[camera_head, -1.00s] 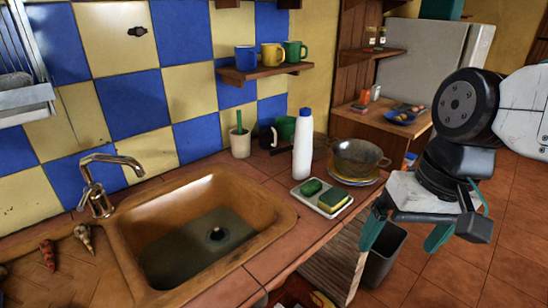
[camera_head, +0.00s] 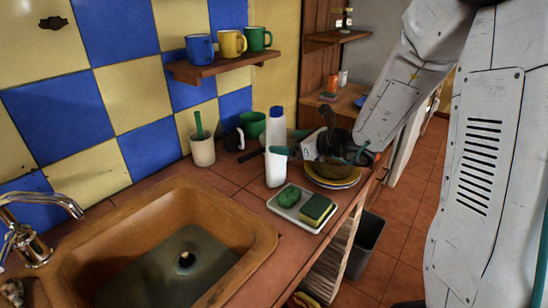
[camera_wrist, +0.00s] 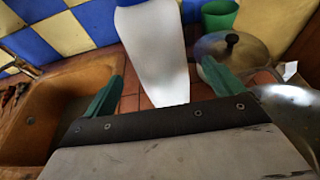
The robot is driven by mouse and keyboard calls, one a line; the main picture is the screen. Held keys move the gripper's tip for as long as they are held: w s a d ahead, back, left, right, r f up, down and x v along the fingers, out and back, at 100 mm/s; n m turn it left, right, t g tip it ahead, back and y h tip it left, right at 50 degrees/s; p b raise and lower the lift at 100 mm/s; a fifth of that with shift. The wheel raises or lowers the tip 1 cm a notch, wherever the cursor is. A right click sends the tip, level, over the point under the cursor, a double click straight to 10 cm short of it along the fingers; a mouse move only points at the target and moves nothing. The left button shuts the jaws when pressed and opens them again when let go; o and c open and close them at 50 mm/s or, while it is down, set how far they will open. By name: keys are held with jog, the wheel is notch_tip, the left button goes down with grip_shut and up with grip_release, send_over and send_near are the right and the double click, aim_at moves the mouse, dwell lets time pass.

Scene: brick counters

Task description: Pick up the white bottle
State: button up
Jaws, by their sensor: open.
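The white bottle (camera_head: 276,165) with a blue cap stands upright on the counter, right of the sink. In the wrist view the white bottle (camera_wrist: 157,50) fills the upper middle, with its blue cap cut off by the top edge. My gripper (camera_head: 284,143) is open beside the bottle on its right, at upper-body height. One teal finger overlaps the bottle in the head view. In the wrist view the teal fingers show on either side of the bottle's outline. I cannot tell whether either finger touches it.
A tray (camera_head: 284,211) with a green scrubber and sponge lies in front of the bottle. The sink (camera_head: 258,240) is at left. Mugs sit on a shelf (camera_head: 225,67).

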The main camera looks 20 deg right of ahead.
aim_at(272, 139)
jog(key=x, duration=0.7)
jog(key=shift+r, duration=0.1)
jog(key=c, duration=1.1)
jog(key=shift+c, duration=0.2)
